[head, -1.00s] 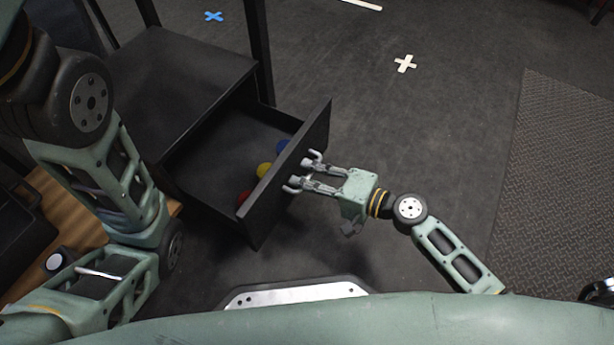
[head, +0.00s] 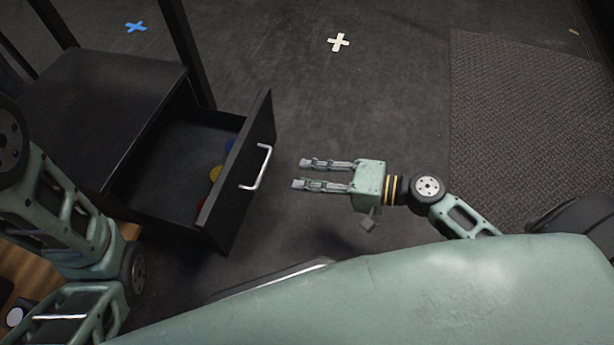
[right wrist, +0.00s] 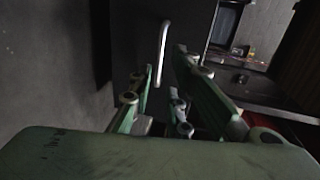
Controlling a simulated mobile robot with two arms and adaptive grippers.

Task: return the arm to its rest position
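My right gripper (head: 308,174) is open and empty in the head view, with its two fingers apart and pointing left. It is a short way to the right of the metal handle (head: 259,168) on the open drawer's front, with a gap between them. In the right wrist view the fingers (right wrist: 160,98) are spread, and the handle (right wrist: 163,52) shows beyond them. My left arm (head: 60,215) is folded at the left of the head view; its gripper is out of view.
The black cabinet (head: 95,85) has its drawer (head: 165,160) pulled open. Blue, yellow and red buttons (head: 215,173) lie inside by its front. A textured mat (head: 530,120) lies right.

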